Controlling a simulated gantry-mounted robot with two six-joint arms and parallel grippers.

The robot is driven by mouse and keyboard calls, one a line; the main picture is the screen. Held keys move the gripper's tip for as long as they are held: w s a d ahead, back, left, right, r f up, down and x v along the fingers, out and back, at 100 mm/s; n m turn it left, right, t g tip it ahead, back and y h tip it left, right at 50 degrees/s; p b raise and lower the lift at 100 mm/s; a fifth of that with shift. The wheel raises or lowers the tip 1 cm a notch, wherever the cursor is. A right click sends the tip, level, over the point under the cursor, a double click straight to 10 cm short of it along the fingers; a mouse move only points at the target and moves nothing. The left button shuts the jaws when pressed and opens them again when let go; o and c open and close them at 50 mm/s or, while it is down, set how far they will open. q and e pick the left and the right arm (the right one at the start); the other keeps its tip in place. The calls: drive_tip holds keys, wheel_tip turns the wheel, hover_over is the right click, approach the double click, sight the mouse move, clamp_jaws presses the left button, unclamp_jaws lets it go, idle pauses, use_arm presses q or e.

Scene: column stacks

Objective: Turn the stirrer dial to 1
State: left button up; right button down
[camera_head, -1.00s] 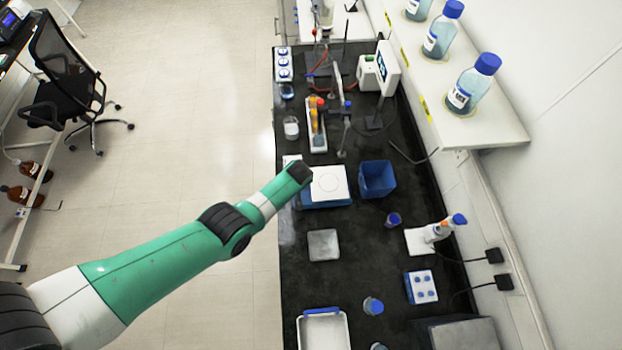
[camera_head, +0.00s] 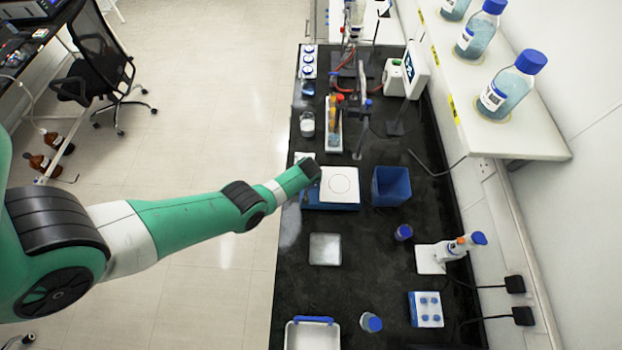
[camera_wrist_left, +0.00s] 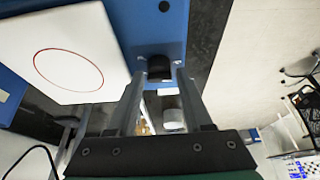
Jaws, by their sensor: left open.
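The stirrer (camera_head: 332,206) is a blue box with a white top plate (camera_head: 345,184) marked with a circle, standing on the black bench. In the left wrist view, the white plate (camera_wrist_left: 62,52) shows a red circle. The black dial (camera_wrist_left: 160,68) sits on the blue side of the stirrer. My left gripper (camera_wrist_left: 161,75) is open, with its fingertips on either side of the dial; I cannot tell whether they touch it. In the head view my left wrist hides the dial and the fingers. My right gripper is not in view.
A blue open bin (camera_head: 391,187) stands right of the stirrer. A tube rack (camera_head: 334,124) and a beaker (camera_head: 307,124) stand behind it. A grey square plate (camera_head: 325,249) lies in front, with clear bench around it. Bottles (camera_head: 512,84) stand on the right shelf.

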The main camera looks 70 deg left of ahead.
use_arm(q)
clamp_jaws()
drive_tip(key=shift+r+m, duration=0.1)
drive_tip(key=shift+m, duration=0.4)
drive_tip(key=shift+s+m+t+h+p, duration=0.1)
drive_tip(key=shift+m+t+h+p, duration=0.3)
drive_tip(key=shift+m, duration=0.5)
drive_tip(key=m+t, duration=0.1)
drive_tip(key=m, duration=0.1)
drive_tip(key=shift+a+m, duration=0.1)
drive_tip(key=shift+m, duration=0.3)
drive_tip(key=m+h, duration=0.1)
drive_tip(key=m, duration=0.1)
drive_tip(key=m+h+b, duration=0.1)
drive_tip(key=m, duration=0.2)
drive_tip(key=shift+s+a+t, duration=0.1)
drive_tip(key=shift+a+t, duration=0.05)
drive_tip(key=shift+t, duration=0.25)
drive_tip(key=shift+m+h+b, duration=0.4)
drive_tip(key=shift+m+h, duration=0.4)
drive_tip(key=shift+m, duration=0.8)
